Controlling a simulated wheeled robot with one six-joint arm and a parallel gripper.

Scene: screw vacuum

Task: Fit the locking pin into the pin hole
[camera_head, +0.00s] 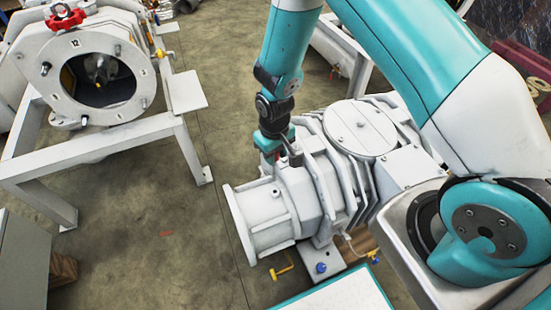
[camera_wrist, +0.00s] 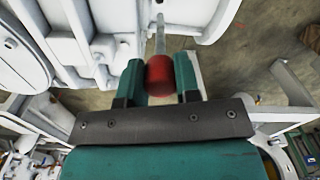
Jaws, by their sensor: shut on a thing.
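My gripper (camera_wrist: 159,85) is shut on the red knob of the locking pin (camera_wrist: 159,74). In the wrist view the knob sits between the two teal fingers, and a thin grey shaft runs from it toward the top of the picture. In the head view my gripper (camera_head: 284,148) is small and beside the white machine (camera_head: 285,204), close above its body. The red of the knob barely shows there. The pin hole cannot be made out in either view, and I cannot tell whether the shaft's tip touches anything.
A second white machine (camera_head: 88,62) on a white stand (camera_head: 95,152), with a round opening and a red handwheel (camera_head: 65,17), stands at the left. Open concrete floor (camera_head: 165,230) lies between the machines.

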